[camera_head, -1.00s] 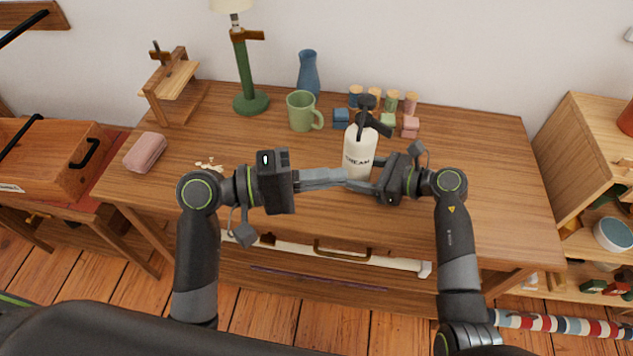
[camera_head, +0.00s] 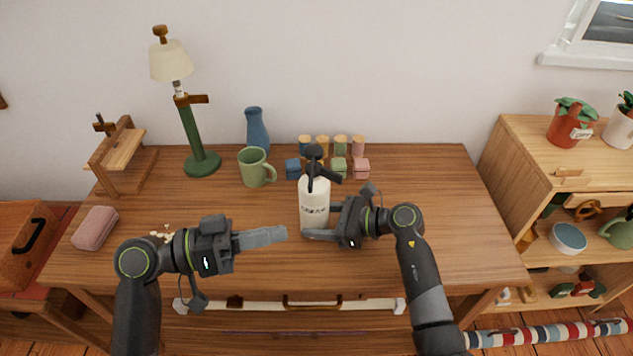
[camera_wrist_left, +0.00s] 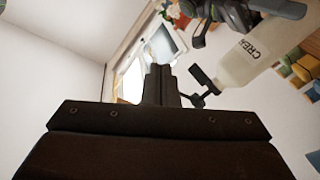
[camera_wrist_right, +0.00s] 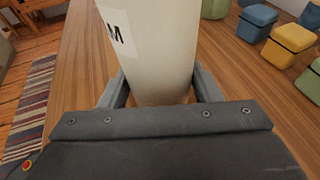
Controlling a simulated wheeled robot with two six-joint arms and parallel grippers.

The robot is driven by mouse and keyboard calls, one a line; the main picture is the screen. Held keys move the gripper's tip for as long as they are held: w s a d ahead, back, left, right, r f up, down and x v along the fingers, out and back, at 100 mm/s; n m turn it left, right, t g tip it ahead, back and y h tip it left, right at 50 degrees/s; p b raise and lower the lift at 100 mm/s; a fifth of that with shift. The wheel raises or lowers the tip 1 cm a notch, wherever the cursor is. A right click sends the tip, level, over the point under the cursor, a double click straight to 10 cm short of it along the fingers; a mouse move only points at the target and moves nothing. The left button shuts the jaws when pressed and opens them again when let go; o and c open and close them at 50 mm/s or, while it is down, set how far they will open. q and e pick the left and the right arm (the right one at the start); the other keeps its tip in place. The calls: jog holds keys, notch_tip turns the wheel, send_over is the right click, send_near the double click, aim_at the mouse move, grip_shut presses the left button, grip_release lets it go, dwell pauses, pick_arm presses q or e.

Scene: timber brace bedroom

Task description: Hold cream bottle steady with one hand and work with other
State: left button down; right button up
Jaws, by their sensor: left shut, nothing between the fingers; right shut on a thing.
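My right gripper (camera_head: 318,234) is shut on the bottle's lower body from the right. In the right wrist view the bottle (camera_wrist_right: 150,50) fills the space between both fingers. My left gripper (camera_head: 284,233) is shut and empty, a little left of the bottle and apart from it. In the left wrist view its closed fingers (camera_wrist_left: 160,85) point past the bottle (camera_wrist_left: 252,48), which shows at the upper right.
A green mug (camera_head: 254,168), a blue vase (camera_head: 257,130) and several small coloured jars and boxes (camera_head: 340,165) stand behind the bottle. A lamp (camera_head: 200,163), a wooden stand (camera_head: 125,155) and a pink pouch (camera_head: 95,228) are at left. The table's right side (camera_head: 450,205) is clear.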

aim_at(336, 178)
pick_arm(q)
jog(key=w+a+m+g, duration=0.1)
jog(key=w+a+m, duration=0.15)
jog(key=m, duration=1.05)
jog(key=w+a+m, duration=0.2)
jog(key=w+m, duration=0.1)
jog(key=m, duration=0.9)
jog(key=shift+m+g, duration=0.3)
jog(key=shift+w+d+r, duration=0.1)
jog(key=shift+w+d, duration=0.75)
jog(key=shift+d, duration=1.2)
jog(key=shift+w+d+r, duration=0.1)
jog(key=shift+w+d, duration=0.75)
jog(key=shift+d, duration=1.15)
jog(key=shift+w+d+r, duration=0.1)
jog(key=shift+w+d, duration=0.75)
jog(key=shift+d, duration=1.2)
jog(key=shift+d+n+t, duration=0.35)
jog(key=shift+n+t, duration=0.35)
jog(key=shift+t, duration=0.4)
jog(key=shift+d, duration=0.1)
jog(key=shift+w+d, duration=0.3)
jog(key=shift+d, duration=0.15)
jog(key=shift+w+d, duration=0.2)
jog(key=shift+d, duration=0.1)
